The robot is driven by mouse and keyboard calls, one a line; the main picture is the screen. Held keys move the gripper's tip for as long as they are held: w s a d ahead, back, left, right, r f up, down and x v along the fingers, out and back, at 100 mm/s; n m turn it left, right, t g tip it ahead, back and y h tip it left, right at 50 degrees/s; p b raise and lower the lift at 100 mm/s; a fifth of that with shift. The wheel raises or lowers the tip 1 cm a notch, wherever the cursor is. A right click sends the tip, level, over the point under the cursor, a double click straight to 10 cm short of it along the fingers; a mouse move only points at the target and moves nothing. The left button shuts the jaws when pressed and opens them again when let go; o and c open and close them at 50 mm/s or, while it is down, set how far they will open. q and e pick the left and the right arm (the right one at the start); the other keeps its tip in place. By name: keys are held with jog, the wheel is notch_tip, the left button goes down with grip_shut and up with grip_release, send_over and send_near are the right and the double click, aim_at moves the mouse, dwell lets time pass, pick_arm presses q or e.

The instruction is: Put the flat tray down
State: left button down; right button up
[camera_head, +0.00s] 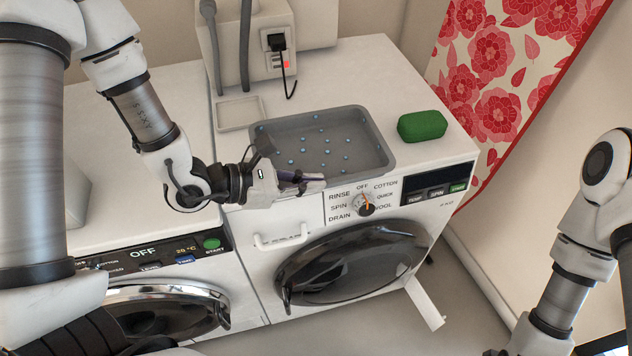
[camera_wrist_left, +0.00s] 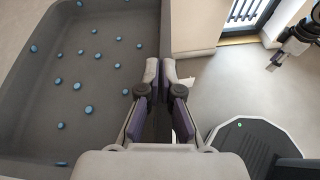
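The flat tray (camera_head: 375,150) is grey and shallow, with several small blue discs on its floor. It is over the top of the right-hand machine, level or nearly so; I cannot tell whether it rests there or hangs just above. My left gripper (camera_head: 312,182) is at the tray's near left side. In the left wrist view, the fingers (camera_wrist_left: 164,95) are close together with the wall of the tray (camera_wrist_left: 40,90) between them, so it looks shut on the rim. Part of my right arm, seemingly with its gripper (camera_wrist_left: 276,61), shows small at the upper right there; its fingers are unclear.
A green block (camera_head: 422,126) lies to the right of the tray on the white machine top (camera_head: 375,75). A small white dish (camera_head: 239,113) lies to its left. A wall box with a black plug (camera_head: 277,42) and cable is behind. The dial (camera_head: 364,205) is below the tray.

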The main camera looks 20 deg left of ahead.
aim_at(314, 162)
pick_arm(q)
jog(key=w+b, duration=0.1)
jog(key=b, duration=0.1)
jog(key=w+f+b, duration=0.1)
jog(key=b, duration=0.2)
jog(key=shift+a, duration=0.3)
jog(key=w, duration=0.2)
jog(key=w+a+p, duration=0.1)
jog(key=w, duration=0.2)
jog(key=shift+w+a+r, duration=0.2)
jog(key=shift+w+r, duration=0.05)
jog(key=shift+w, duration=0.1)
notch_tip(314, 162, down, 3)
jog(key=shift+s+r, duration=0.15)
jog(key=shift+w+f, duration=0.2)
jog(key=shift+f, duration=0.25)
jog(key=shift+s+f, duration=0.15)
jog(key=c, duration=1.3)
grip_release()
pick_arm(e)
notch_tip(314, 162, down, 6)
jog(key=shift+s+r, duration=0.1)
